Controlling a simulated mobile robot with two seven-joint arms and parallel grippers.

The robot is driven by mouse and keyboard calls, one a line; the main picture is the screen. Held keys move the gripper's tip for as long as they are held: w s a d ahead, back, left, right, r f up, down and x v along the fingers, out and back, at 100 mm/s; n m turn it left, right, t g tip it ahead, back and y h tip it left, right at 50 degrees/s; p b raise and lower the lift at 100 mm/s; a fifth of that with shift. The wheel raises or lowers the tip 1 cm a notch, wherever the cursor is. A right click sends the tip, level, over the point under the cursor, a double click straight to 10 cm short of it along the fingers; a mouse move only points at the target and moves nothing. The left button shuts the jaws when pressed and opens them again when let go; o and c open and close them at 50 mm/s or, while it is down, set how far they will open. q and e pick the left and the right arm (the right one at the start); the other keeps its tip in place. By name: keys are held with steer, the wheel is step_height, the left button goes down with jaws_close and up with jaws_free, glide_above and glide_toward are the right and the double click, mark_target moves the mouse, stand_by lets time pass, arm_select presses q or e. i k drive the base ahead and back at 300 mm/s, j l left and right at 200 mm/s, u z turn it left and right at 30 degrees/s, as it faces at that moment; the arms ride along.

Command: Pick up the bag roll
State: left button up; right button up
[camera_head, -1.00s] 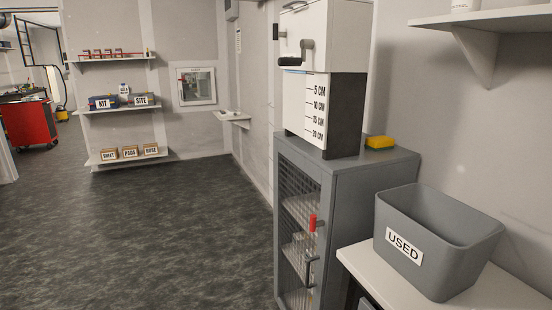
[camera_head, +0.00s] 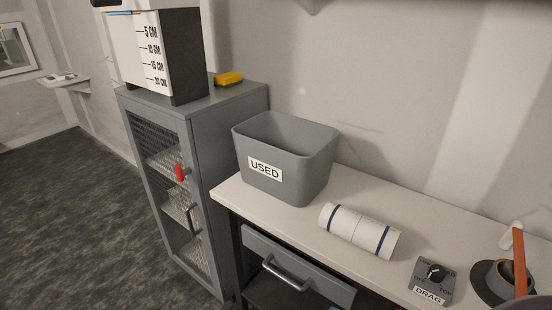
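A white roll with two dark blue bands (camera_head: 358,231), which looks like the bag roll, lies on its side on the white bench top (camera_head: 242,197). It is to the right of the grey bin marked USED and to the left of a small grey dial box. Nothing covers it. Neither of my grippers can be made out in the head view.
The grey USED bin (camera_head: 309,173) stands on the bench's left end. The DRAG dial box (camera_head: 434,281) and a dark round holder (camera_head: 492,284) sit at the right. A drawer (camera_head: 296,264) is below. A grey cabinet (camera_head: 226,123) with a yellow sponge (camera_head: 229,79) stands left.

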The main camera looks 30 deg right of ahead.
mark_target(381, 240)
steer(key=z, duration=1.55)
steer(key=i+j+z, duration=0.2)
steer(key=j, duration=0.2)
steer(key=i+j+z, duration=0.2)
steer(key=j, duration=0.25)
steer(key=j+z, duration=0.15)
steer(key=j, duration=0.3)
steer(key=j+z, duration=0.2)
steer(key=j, duration=0.25)
steer(key=i, duration=0.05)
